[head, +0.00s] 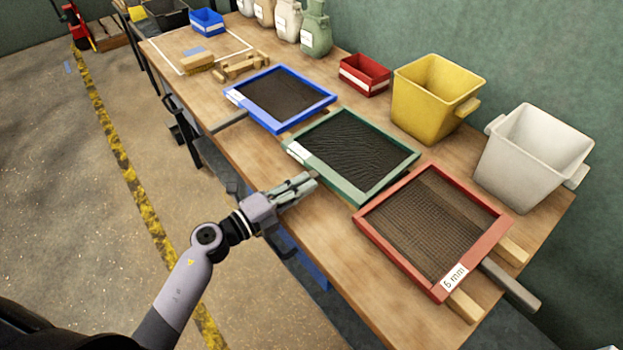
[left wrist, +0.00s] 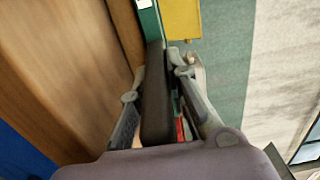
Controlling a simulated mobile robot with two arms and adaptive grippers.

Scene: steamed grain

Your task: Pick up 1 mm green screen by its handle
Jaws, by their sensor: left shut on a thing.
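The green screen (head: 353,150) lies in the middle of the row on the workbench, between the blue and the red screens. It has a green frame, dark mesh and a white label on its left edge. My left gripper (head: 308,182) is at its front left side. In the left wrist view the dark grey handle (left wrist: 156,105) runs between the fingers of my left gripper (left wrist: 155,75), which are shut on it. The handle leads to the green frame (left wrist: 151,22). In the head view the gripper hides the handle. My right gripper is not in view.
The blue screen (head: 279,97) is on one side, the red 6 mm screen (head: 432,225) on the other. A yellow bin (head: 428,105), a white bin (head: 525,165) and a small red bin (head: 364,77) stand behind, near the wall. The floor in front is open.

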